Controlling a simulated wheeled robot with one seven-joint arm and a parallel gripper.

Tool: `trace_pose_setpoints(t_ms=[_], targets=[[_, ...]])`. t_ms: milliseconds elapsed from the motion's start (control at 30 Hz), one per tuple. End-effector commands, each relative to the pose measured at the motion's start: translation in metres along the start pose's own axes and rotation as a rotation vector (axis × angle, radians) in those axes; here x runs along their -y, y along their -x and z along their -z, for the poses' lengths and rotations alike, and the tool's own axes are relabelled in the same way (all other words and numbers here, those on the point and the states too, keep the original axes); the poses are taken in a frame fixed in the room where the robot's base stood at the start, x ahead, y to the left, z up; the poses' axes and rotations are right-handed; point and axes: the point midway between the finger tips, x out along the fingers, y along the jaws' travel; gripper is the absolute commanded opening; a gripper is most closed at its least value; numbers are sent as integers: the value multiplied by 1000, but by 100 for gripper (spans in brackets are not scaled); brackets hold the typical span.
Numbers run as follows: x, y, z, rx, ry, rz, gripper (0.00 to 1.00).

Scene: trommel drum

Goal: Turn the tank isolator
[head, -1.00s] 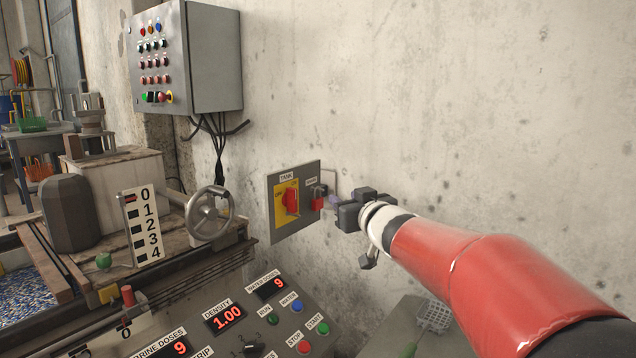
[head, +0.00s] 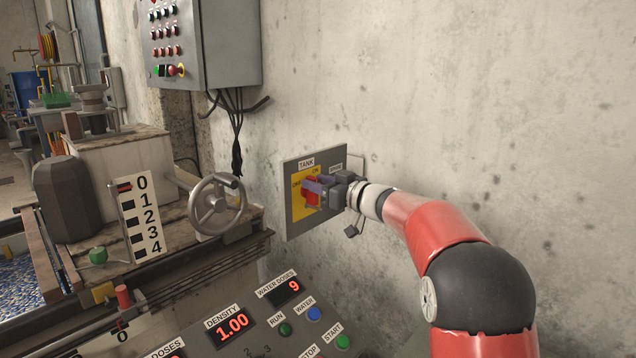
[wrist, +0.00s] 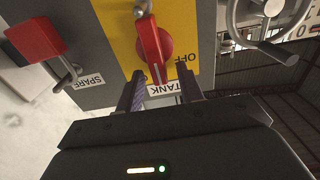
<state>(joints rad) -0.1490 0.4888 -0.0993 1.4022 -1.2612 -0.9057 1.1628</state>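The tank isolator is a red rotary handle (head: 309,197) on a yellow plate (head: 298,208), set in a grey wall panel (head: 296,228) labelled TANK. ON is marked at its upper right and OFF at its left. In the wrist view the red handle (wrist: 152,48) points toward my gripper and the TANK label (wrist: 175,90). My gripper (wrist: 160,84) is open, its two purple-grey fingers apart on either side of the handle's near end. I cannot tell whether they touch it. In the head view my gripper (head: 316,187) covers part of the handle.
A red padlock (wrist: 36,40) hangs beside the SPARE label on the same panel, close to my gripper. A handwheel (head: 216,204) stands to the left. A control desk (head: 262,320) with displays and buttons is below. A grey cabinet (head: 226,50) hangs above left. The wall at right is bare.

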Motion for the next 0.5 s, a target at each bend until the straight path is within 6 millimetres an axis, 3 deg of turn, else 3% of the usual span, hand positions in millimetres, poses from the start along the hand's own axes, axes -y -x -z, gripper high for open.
trace_pose_setpoints(t_ms=[333,500], targets=[[0,-6,0,0,0,-1,37],[0,-5,0,0,0,-1,15]])
